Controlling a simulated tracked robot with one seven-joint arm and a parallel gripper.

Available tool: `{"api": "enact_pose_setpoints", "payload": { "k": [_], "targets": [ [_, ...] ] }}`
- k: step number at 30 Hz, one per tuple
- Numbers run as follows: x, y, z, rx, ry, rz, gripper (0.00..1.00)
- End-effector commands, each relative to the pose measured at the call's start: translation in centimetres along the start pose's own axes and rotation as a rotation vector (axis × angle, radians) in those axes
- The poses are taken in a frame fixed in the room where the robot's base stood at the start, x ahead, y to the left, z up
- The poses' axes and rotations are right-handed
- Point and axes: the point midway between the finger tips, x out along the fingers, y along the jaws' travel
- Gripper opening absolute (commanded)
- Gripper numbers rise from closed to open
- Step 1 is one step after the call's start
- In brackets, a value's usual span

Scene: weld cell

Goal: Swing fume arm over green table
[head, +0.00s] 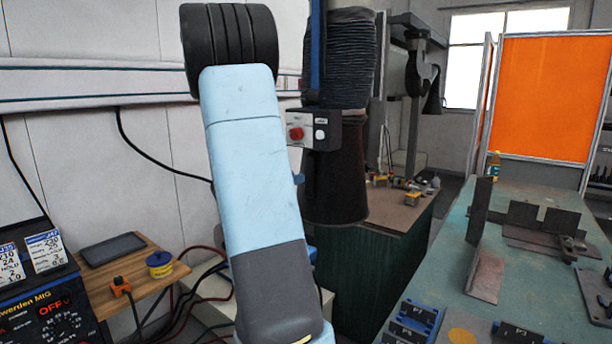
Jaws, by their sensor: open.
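The fume arm shows in the head view as a black ribbed hose (349,60) above a dark cone-shaped hood (336,185). The hood hangs left of the green table, in front of a dark green bench. A grey box with a red button (300,128) sits at the hood's left. The green table (455,265) fills the lower right, and no part of the hood is over it. A light blue and grey link of my arm stands in front, hiding part of the view left of the hood. My gripper is not in view.
Metal plates (487,275) stand and lie on the green table, with dark blocks at its front. An orange screen (555,97) rises behind. The dark green bench (375,280) carries small fittings. A welder (40,290) and wooden shelf (135,265) are at left, with cables.

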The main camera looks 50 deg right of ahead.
Motion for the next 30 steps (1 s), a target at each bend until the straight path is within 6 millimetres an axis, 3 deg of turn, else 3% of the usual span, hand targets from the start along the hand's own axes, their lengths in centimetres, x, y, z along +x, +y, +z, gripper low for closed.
{"api": "enact_pose_setpoints", "payload": {
  "k": [3,9,22,30],
  "targets": [
    [2.0,-0.1,0.0,-0.001,0.0,-0.003,0.42],
    [4.3,0.0,0.0,0.001,0.0,-0.001,0.42],
    [5.2,0.0,0.0,0.001,0.001,0.0,0.42],
    [5.2,0.0,0.0,0.001,0.001,-0.001,0.18]
  ]
}}
